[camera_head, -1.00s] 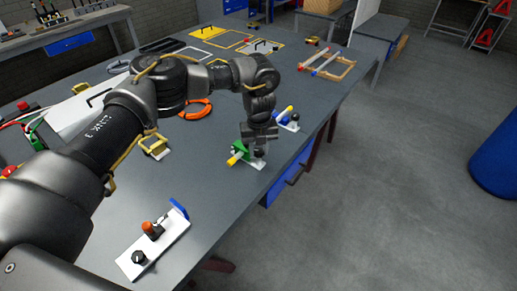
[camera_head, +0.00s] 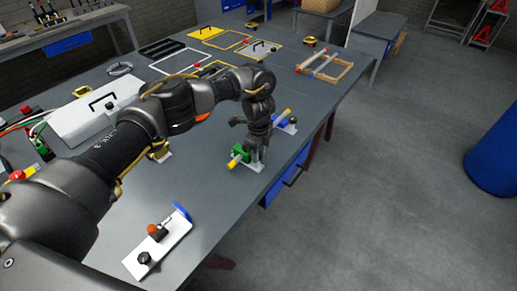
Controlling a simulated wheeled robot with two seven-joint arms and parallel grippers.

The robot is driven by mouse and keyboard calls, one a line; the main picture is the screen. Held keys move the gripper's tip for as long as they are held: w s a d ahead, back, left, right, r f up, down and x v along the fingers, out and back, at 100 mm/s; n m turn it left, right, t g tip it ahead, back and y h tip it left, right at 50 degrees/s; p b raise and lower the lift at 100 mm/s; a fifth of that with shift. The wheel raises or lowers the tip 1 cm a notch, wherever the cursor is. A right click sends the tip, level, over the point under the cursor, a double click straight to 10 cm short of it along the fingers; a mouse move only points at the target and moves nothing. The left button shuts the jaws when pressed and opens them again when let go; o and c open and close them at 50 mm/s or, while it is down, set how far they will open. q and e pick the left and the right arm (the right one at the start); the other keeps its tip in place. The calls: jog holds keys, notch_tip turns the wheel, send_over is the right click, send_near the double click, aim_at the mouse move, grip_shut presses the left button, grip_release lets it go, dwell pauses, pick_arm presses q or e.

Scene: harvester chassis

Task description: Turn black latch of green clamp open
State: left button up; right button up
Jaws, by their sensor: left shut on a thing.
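The green clamp (camera_head: 240,152) stands on a small white base (camera_head: 257,166) near the table's right edge. A yellow-ended bar (camera_head: 234,162) lies at it, its near end sticking out toward the lower left. My left gripper (camera_head: 257,151) reaches down from above, right beside the green part, and is shut on the clamp's black latch. The fingers mostly hide the latch, so its exact angle cannot be told. My right gripper is not in view.
A blue clamp (camera_head: 278,124) with a black knob stands just behind. A white plate (camera_head: 165,250) with a blue end and knobs lies in front. Wooden frame (camera_head: 333,74) lies farther back. Bare tabletop surrounds the plate.

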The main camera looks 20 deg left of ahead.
pick_arm(q)
jog(key=shift+n+p, duration=0.3)
jog(key=shift+n, duration=0.3)
jog(key=o, duration=1)
jog(key=shift+c, duration=0.2)
notch_tip(320, 180, up, 11)
jog(key=shift+f, duration=0.15)
